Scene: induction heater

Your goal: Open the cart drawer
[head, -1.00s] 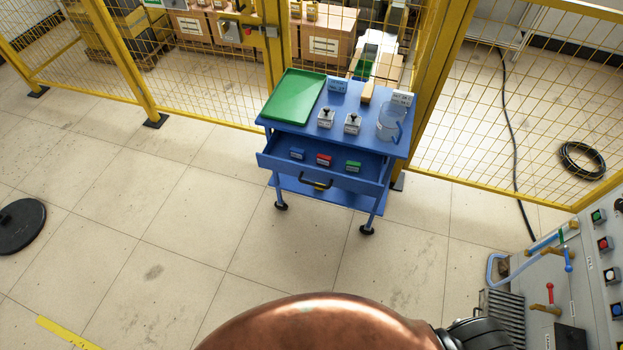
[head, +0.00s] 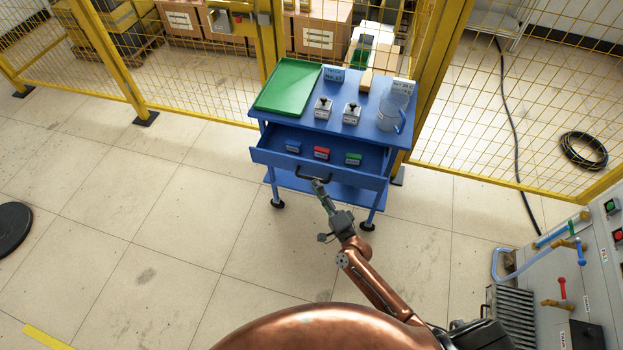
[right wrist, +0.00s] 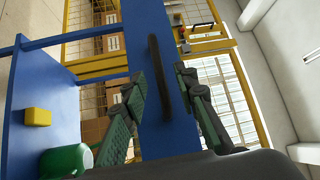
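The blue cart (head: 352,98) stands by the yellow fence. Its drawer (head: 270,160) is pulled out, showing a blue, a red and a green block inside. The black drawer handle (head: 300,173) is on the drawer front and also shows in the right wrist view (right wrist: 158,70). My right gripper (head: 319,186) is at the handle. In the right wrist view its two fingers (right wrist: 164,88) are spread, one on each side of the handle, with gaps between. Whether the fingertips reach past the bar is unclear. My left gripper is in neither view.
On the cart top are a green tray (head: 288,88), two small grey boxes with black knobs and a clear jug (head: 392,108). A control panel (head: 575,285) stands at the right. A yellow block (right wrist: 38,116) shows in the wrist view.

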